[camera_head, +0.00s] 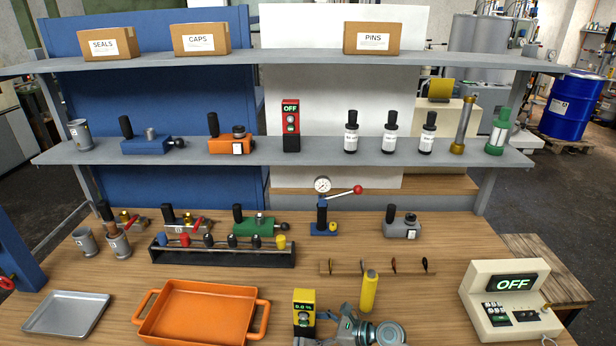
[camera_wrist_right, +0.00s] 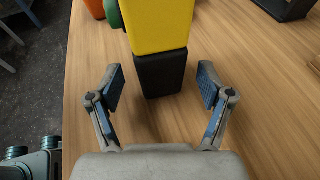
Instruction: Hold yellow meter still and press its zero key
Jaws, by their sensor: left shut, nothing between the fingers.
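The yellow meter (camera_head: 304,300) stands upright near the front of the bench, with a small green display on its face and a black lower part. My right gripper (camera_head: 327,322) reaches in from the right beside it. In the right wrist view the yellow upper part of the meter (camera_wrist_right: 160,24) and its black lower part are ahead of my right gripper (camera_wrist_right: 160,78). Its two fingers are spread, one on each side of the black part, with visible gaps. The zero key is too small to make out. My left gripper is not seen in the head view.
An orange tray (camera_head: 205,286) lies left of the meter. A yellow cylinder (camera_head: 369,292) stands behind my right gripper. A black rack (camera_head: 220,255) with several knobs is farther back. A cream box reading OFF (camera_head: 500,275) stands at right. Bare bench lies between gripper and box.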

